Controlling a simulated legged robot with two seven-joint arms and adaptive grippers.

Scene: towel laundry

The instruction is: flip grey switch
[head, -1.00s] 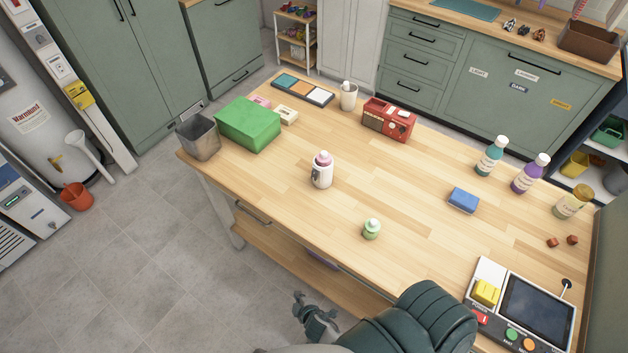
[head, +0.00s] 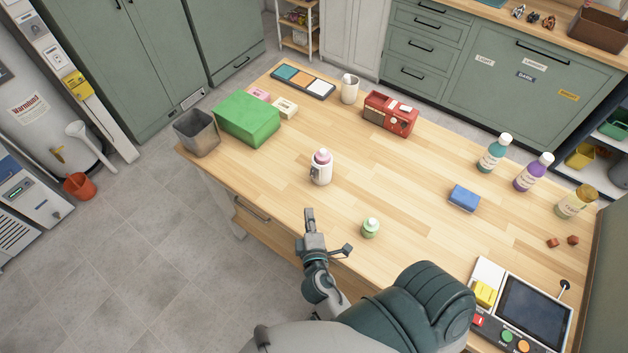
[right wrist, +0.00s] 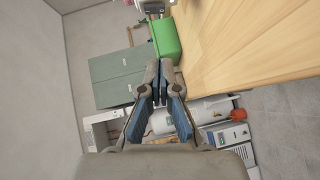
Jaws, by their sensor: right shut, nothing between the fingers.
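I cannot make out a clearly grey switch. A control console (head: 487,337) at the table's lower right has a yellow rocker-like block (head: 484,293), coloured buttons and a dark screen (head: 533,311). A pale wall strip (head: 97,120) at the far left carries small plates and a yellow box (head: 74,84); which of these are switches is too small to tell. My right gripper (head: 311,228) is at the table's front edge, left of the small green bottle, shut and empty. Its fingertips meet in the right wrist view (right wrist: 160,85). My left gripper is not in view.
On the wooden table (head: 400,185) are a pink-capped bottle (head: 321,168), a green bottle (head: 370,228), a blue sponge (head: 464,198), a red radio (head: 390,113), a green box (head: 247,118) and a grey bin (head: 196,133).

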